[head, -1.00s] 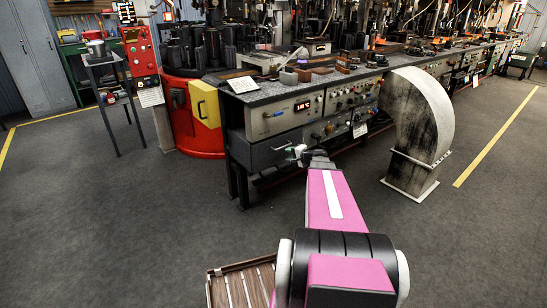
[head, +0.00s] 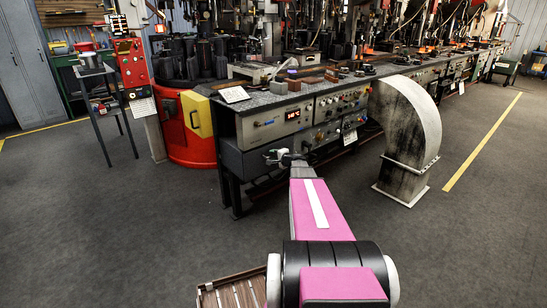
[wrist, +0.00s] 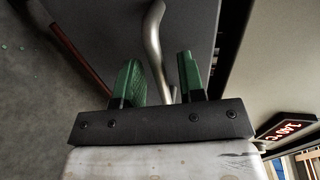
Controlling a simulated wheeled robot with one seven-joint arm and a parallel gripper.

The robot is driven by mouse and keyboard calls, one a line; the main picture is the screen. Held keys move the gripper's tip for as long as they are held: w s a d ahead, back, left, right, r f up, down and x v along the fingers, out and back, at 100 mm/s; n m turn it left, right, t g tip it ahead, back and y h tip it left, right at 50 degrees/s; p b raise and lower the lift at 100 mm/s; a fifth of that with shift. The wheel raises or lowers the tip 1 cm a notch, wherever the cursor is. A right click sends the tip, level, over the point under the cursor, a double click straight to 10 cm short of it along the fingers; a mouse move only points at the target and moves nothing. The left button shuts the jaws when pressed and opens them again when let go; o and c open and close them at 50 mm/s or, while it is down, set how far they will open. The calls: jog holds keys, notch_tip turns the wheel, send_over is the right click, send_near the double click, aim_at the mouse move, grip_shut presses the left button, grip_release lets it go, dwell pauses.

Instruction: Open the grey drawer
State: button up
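The grey drawer (head: 244,163) is in the front of the workbench, below the control panel with the red display, and its front looks about flush. My gripper (head: 278,156) is in front of the right part of the drawer and hides some of it. In the wrist view the dark grey drawer front (wrist: 193,22) fills the upper middle. Its curved metal handle (wrist: 152,42) runs down between the green fingers of my gripper (wrist: 160,65). The fingers are apart, with gaps on both sides of the handle; I see no grip on it.
The workbench top (head: 262,99) carries several small blocks and a sign. A red round machine base with a yellow box (head: 197,115) stands left of the drawer. A large curved grey duct (head: 413,140) stands on the floor to the right.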

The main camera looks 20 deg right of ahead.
jog(key=shift+w+a, duration=0.1)
jog(key=shift+w, duration=0.2)
grip_shut()
jog(key=shift+s, duration=0.15)
jog(key=f+v, duration=0.2)
jog(key=v, duration=0.9)
jog(key=s+f+v, duration=0.1)
jog(key=f+v, duration=0.2)
jog(key=v, duration=0.9)
jog(key=shift+s, duration=0.1)
grip_release()
